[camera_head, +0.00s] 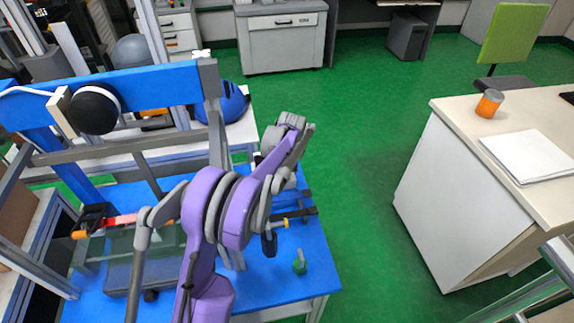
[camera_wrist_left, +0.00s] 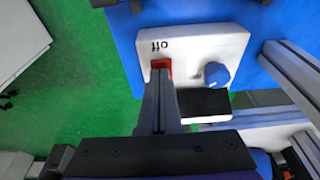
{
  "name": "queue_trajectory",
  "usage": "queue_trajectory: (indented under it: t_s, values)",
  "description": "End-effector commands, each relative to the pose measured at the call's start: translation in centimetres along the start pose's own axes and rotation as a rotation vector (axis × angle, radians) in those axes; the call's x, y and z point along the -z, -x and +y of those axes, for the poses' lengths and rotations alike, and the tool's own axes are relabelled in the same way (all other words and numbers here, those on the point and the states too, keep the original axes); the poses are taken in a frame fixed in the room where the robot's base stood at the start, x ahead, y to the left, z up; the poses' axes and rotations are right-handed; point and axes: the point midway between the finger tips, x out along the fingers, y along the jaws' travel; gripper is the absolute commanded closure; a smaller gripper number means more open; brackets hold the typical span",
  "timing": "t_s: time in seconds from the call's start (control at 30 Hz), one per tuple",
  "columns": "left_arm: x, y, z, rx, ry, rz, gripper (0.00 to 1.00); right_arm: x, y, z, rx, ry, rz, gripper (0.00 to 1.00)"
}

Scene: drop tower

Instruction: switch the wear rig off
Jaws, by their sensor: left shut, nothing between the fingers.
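The rig's white control box (camera_wrist_left: 205,45) shows in the left wrist view, with an upside-down "off" label (camera_wrist_left: 160,46). Below the label is a red switch (camera_wrist_left: 163,66); a blue knob (camera_wrist_left: 216,74) is to its right. My left gripper (camera_wrist_left: 160,90) is shut and empty. Its fingertips overlap the lower part of the red switch in the picture; I cannot tell whether they touch it. The fingers hide part of the switch, so its position is unclear. In the head view, my purple left arm hides the control box and the fingertips. My right gripper is not seen.
The rig's blue crossbeam (camera_head: 150,88) spans the left side of the head view above a blue table (camera_head: 275,282). A blue helmet (camera_head: 232,103) lies behind the beam. A small green item (camera_head: 299,262) sits near the table's right edge. Green floor (camera_head: 355,150) is clear before the white counter (camera_head: 450,195).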

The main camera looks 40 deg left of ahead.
Motion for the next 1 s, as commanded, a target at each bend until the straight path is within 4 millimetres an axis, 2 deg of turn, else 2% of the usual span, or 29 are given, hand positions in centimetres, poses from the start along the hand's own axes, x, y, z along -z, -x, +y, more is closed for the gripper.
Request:
queue_trajectory:
  t_s: [0.23,0.53,0.83,1.0]
  values:
    - [0.3,0.1,0.0,0.0,0.001,-0.001,1.0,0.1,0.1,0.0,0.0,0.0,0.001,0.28]
    - [1.6,0.1,-0.1,0.0,0.002,-0.001,1.0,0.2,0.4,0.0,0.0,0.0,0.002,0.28]
    - [1.7,0.1,0.0,0.0,0.001,-0.001,1.0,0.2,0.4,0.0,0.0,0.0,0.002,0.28]
    - [1.8,1.1,-0.1,-0.001,0.001,-0.001,1.0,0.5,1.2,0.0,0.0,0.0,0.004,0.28]
